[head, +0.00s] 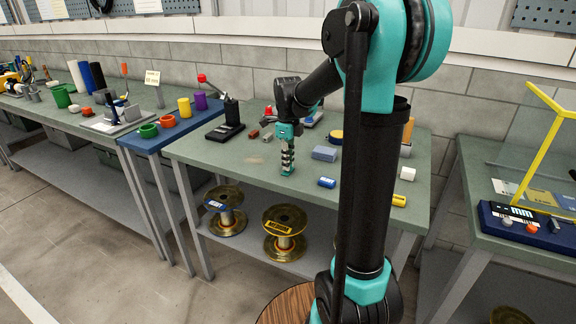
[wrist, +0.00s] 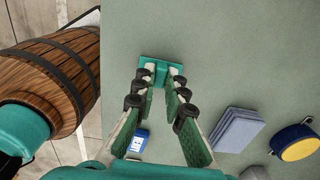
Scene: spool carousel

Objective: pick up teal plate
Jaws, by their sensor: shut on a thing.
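The teal plate (wrist: 147,64) is a small flat piece with a raised part in its middle, over the green-grey worktop in the wrist view. My gripper (wrist: 161,74) points down with its two fingertips closed on the raised part. In the head view the gripper (head: 287,163) is over the middle table, and the teal plate (head: 287,173) shows just below its tips. I cannot tell whether the plate touches the table or is slightly above it. The fingers hide part of the plate.
A blue labelled piece (head: 327,183), a grey-blue block (head: 324,153) and a yellow cylinder (head: 399,200) lie to the right on the table (head: 235,165). A black stand (head: 231,118) is at the back left. Spools (head: 284,232) sit on the lower shelf. A wooden barrel (wrist: 45,75) shows in the wrist view.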

